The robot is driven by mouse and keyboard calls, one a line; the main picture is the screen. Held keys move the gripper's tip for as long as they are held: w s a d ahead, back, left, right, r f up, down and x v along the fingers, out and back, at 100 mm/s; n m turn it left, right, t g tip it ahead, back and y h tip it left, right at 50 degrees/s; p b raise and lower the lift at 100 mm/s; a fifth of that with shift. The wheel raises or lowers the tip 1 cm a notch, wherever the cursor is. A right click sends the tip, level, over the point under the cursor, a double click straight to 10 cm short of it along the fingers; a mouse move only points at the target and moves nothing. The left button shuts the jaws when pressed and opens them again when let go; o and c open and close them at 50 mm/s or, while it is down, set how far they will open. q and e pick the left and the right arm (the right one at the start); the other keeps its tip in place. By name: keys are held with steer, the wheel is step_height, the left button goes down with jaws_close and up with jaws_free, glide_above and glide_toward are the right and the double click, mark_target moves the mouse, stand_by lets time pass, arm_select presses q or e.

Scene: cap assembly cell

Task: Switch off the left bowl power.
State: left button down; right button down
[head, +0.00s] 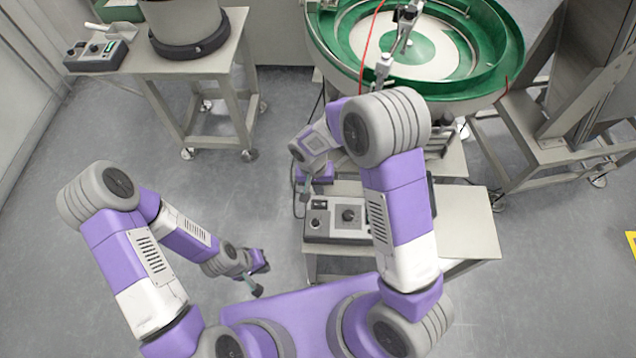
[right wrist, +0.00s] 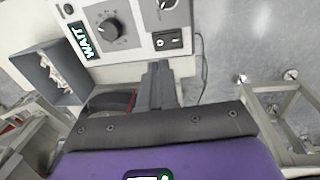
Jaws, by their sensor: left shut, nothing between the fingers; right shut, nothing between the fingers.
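A grey control box (head: 333,236) lies on a small table in front of the green bowl feeder (head: 330,30). In the right wrist view, the box (right wrist: 135,44) has a black rocker switch (right wrist: 167,41), a round knob (right wrist: 110,30) and a display reading WAIT (right wrist: 86,44). I cannot tell which way the rocker is tipped. My right gripper (head: 306,200) is shut and empty at the box's left end; its fingertips (right wrist: 159,66) show just short of the rocker, and contact is unclear. My left gripper (head: 257,291) is shut and empty, low at the left, away from the box.
Another control box (head: 95,57) with a green display and a grey round vessel (head: 190,35) stand on a table (head: 205,65) at the back left. A grey open bin (right wrist: 50,75) is beside the near box in the wrist view. The floor at left is clear.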

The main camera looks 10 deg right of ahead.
mark_target(323, 205)
steer(key=f, duration=0.3)
steer(key=f+b, duration=0.1)
steer(key=f, duration=0.1)
steer(key=d+f, duration=0.1)
steer(key=f, duration=0.2)
steer(key=shift+s+f, duration=0.15)
steer(key=shift+f, duration=0.2)
steer(key=shift+d+f+y+b, duration=0.1)
steer(key=shift+f+y+b, duration=0.3)
steer(key=shift+b, duration=0.3)
steer(key=shift+s+r, duration=0.15)
